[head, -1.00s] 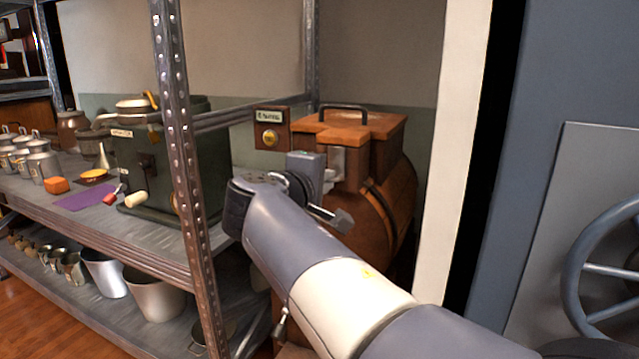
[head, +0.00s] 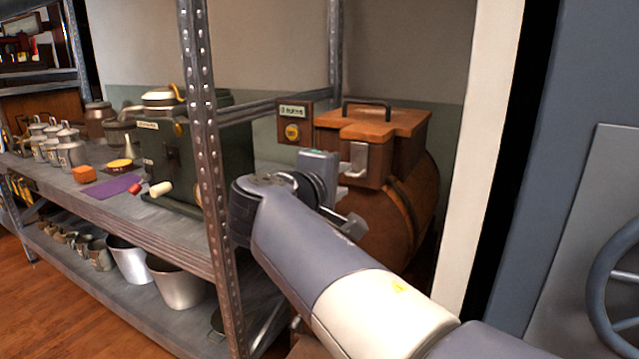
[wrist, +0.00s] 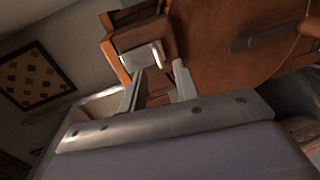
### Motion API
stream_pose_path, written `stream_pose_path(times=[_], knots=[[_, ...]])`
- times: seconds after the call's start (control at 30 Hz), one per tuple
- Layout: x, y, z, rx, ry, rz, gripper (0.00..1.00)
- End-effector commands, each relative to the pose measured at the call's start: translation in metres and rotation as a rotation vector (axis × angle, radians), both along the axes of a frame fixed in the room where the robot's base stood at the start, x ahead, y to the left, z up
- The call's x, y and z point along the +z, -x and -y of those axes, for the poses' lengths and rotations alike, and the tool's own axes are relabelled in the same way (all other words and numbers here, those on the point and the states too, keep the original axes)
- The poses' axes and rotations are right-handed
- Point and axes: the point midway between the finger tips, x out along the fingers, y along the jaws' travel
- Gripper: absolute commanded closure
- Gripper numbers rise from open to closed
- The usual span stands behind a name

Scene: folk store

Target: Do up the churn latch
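The churn (head: 405,205) is an orange-brown wooden barrel with a boxy neck and a lid (head: 385,122) lying on top. Its latch (head: 357,160) is a silver metal piece on the neck's front, just under the lid. It also shows in the wrist view (wrist: 138,58) as a pale block with a bright bar. My gripper (head: 345,182) is in front of the latch, at the churn's left side. In the wrist view, my gripper's fingers (wrist: 158,76) are apart with nothing held between them. The latch lies just beyond the fingertips; whether they touch it I cannot tell.
A metal shelf post (head: 205,150) stands left of my arm. The shelf holds a dark green machine (head: 180,160), jugs and a purple cloth (head: 110,187). A small labelled box (head: 293,122) is beside the lid. A white post (head: 480,130) rises at the right.

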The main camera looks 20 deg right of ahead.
Motion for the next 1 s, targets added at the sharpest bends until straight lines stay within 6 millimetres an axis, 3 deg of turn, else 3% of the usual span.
stream_pose_path(times=[0.4, 1.0], knots=[[0.011, 0.036, -0.048, 0.004, -0.002, -0.001, 0.7], [0.012, 0.045, -0.057, -0.001, 0.0, -0.002, 0.7]])
